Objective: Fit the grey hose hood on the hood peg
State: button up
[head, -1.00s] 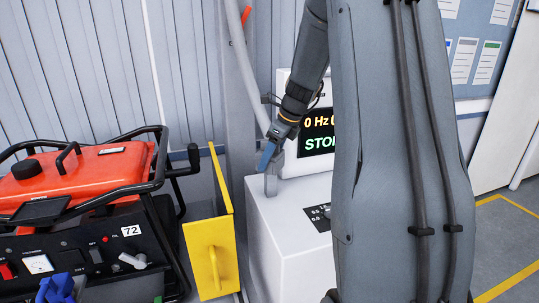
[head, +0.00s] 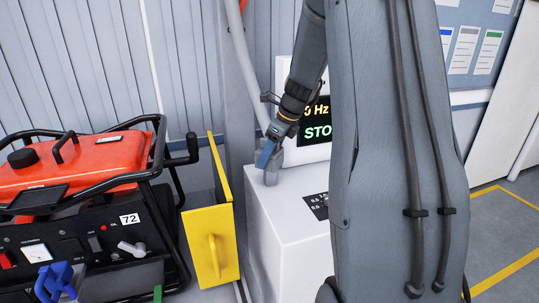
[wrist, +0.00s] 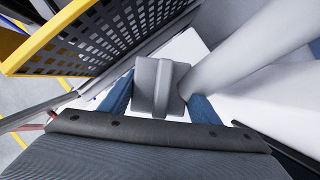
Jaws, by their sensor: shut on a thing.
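The grey hose hood (wrist: 152,90) is a blocky grey piece with a raised rib, seen between my blue fingers in the wrist view. My gripper (wrist: 160,105) is shut on it. In the head view my gripper (head: 267,153) points down at the near left corner of the white cabinet, with the grey hood (head: 271,174) just below the fingertips. I cannot tell whether the hood touches the cabinet top. I cannot make out the hood peg in either view.
The white cabinet (head: 290,215) has a lit screen (head: 317,131) behind my gripper. A pale hose (head: 252,75) runs down close behind it. A yellow panel with a handle (head: 209,245) and a red generator (head: 85,165) stand to the left.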

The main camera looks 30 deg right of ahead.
jog(key=shift+f, duration=0.75)
jog(key=o, duration=1.9)
jog(key=shift+r+p, duration=3.65)
jog(key=shift+r, duration=0.35)
